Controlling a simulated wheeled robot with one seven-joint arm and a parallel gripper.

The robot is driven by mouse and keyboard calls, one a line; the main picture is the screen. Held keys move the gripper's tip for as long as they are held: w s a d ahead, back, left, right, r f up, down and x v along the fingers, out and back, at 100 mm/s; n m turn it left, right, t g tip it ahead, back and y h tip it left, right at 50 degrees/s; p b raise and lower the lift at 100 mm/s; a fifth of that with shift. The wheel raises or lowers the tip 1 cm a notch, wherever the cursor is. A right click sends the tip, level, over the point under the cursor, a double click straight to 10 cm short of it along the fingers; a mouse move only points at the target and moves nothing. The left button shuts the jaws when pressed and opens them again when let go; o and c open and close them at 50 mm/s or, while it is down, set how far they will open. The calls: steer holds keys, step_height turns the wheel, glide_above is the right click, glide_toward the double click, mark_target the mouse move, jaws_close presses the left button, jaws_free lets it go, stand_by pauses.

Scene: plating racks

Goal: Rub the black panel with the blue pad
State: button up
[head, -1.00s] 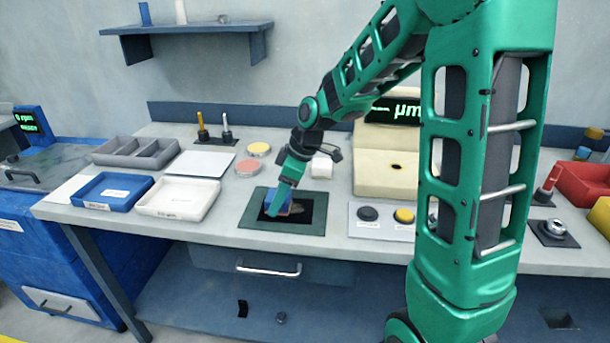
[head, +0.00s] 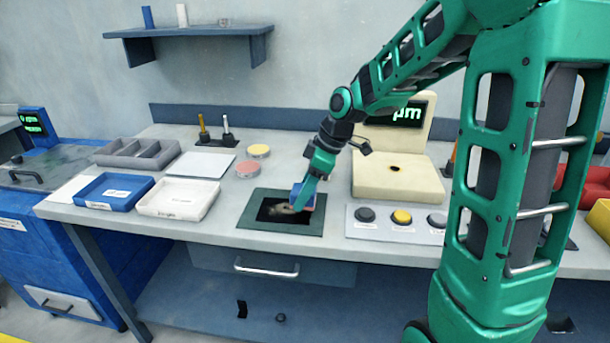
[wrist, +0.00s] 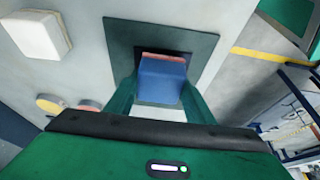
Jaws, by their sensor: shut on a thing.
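The black panel (head: 272,208) lies in a dark green frame (head: 252,222) on the bench, with a dull brownish smudge showing left of the pad. The blue pad (head: 305,195) is held in my gripper (head: 308,199) over the right part of the panel. In the wrist view the blue pad (wrist: 162,82) sits between the two green fingers, with a reddish layer along its far edge. It covers most of the panel there. Whether the pad touches the panel I cannot tell for sure.
A control plate with several round buttons (head: 402,217) lies right of the frame. A cream machine (head: 385,182) stands behind it. White (head: 152,211) and blue (head: 99,205) trays lie to the left. Yellow (head: 259,150) and pink (head: 247,169) discs lie behind the frame.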

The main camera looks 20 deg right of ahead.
steer(key=shift+w+r, duration=0.1)
steer(key=shift+r, duration=2.55)
